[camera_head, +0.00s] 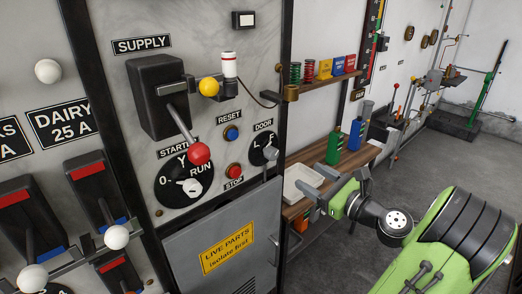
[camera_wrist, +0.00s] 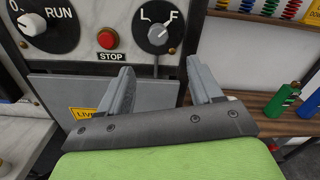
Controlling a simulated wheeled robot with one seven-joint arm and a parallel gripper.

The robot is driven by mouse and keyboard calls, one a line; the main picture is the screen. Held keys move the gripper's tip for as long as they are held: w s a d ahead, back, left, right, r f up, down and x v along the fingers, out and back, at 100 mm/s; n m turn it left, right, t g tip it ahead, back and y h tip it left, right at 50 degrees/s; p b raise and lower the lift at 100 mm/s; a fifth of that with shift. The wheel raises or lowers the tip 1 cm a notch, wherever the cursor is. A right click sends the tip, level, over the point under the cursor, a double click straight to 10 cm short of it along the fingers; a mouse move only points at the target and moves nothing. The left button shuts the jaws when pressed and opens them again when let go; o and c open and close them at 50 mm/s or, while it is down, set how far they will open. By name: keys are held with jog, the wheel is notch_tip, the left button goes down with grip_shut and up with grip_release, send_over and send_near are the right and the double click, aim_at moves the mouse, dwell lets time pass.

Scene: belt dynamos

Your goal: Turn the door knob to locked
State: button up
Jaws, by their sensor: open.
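The door knob is a black round dial (camera_head: 264,149) with a grey pointer handle, below the DOOR label on the grey panel. It also shows in the wrist view as a dial (camera_wrist: 158,31) marked L at left and F at right, its light pointer slanting up to the right toward F. My gripper (camera_wrist: 157,80) is open and empty, its two grey fingers spread apart below the dial and not touching it. In the head view my green arm reaches in from the right, with the gripper (camera_head: 309,206) in front of the wooden shelf.
A red STOP button (camera_wrist: 108,39) and the starter dial (camera_head: 184,185) sit left of the knob. Below is a grey door with a yellow LIVE PARTS sign (camera_head: 228,248). A white tray (camera_head: 304,180) and green and blue bottles (camera_head: 335,146) stand on the bench at right.

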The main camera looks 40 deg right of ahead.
aim_at(275, 157)
jog(key=w, duration=1.5)
jog(key=shift+w+a+p, duration=0.25)
jog(key=shift+p, duration=0.15)
jog(key=shift+f, duration=0.1)
jog(key=c, duration=1)
